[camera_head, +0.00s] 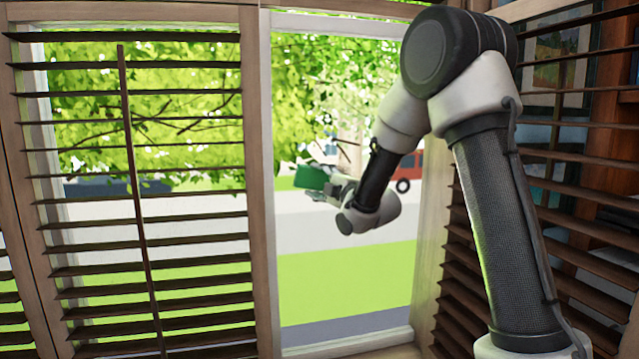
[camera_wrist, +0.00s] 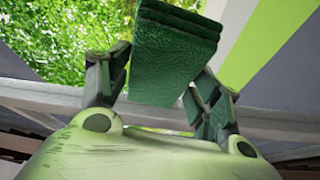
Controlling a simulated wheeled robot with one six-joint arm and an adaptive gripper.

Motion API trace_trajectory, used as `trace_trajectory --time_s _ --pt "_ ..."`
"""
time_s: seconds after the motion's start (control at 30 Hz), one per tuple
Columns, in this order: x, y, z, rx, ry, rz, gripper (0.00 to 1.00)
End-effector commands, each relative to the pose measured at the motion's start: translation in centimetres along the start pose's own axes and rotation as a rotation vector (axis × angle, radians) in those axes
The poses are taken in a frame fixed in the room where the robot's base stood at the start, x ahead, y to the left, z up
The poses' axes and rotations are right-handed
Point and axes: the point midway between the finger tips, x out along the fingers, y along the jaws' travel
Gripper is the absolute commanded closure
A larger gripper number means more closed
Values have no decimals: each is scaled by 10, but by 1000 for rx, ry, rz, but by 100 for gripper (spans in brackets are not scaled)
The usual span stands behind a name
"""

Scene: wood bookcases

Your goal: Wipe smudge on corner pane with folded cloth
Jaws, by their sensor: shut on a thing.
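A folded dark green cloth (camera_head: 312,178) is held in my gripper (camera_head: 335,190), in front of the open-shuttered pane (camera_head: 345,280) in the middle of the head view. In the wrist view the cloth (camera_wrist: 172,52) shows as a thick layered pad between the two fingers of my gripper (camera_wrist: 160,92). The gripper is shut on it. Whether the cloth touches the glass cannot be told. A thin dark streak (camera_head: 347,152) shows just above the gripper; I cannot tell whether it is the smudge or something outside.
Louvred wooden shutters (camera_head: 190,210) cover the window on the left. More dark slats (camera_head: 470,300) stand close on the right, behind my arm. A wooden post (camera_head: 258,180) borders the pane's left side. Trees, a road and a red vehicle (camera_head: 408,172) show outside.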

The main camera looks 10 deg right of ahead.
Motion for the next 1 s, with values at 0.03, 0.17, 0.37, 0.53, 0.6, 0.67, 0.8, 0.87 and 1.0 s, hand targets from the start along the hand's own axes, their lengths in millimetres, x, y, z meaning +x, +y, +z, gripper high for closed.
trace_trajectory --time_s 0.03,0.17,0.37,0.53,0.6,0.67,0.8,0.87,1.0 --pt "1 0 0 0 0 0 63" --pt "2 0 1 0 0 0 63" --pt "-1 2 8 -1 -1 0 63" --pt "-8 6 22 -1 -2 1 63" --pt "-11 7 28 -1 -2 1 63" --pt "-12 8 30 0 0 1 63" --pt "-13 9 34 0 -1 1 63" --pt "-14 9 37 -1 -1 1 63" --pt "-18 12 49 0 -3 0 63"
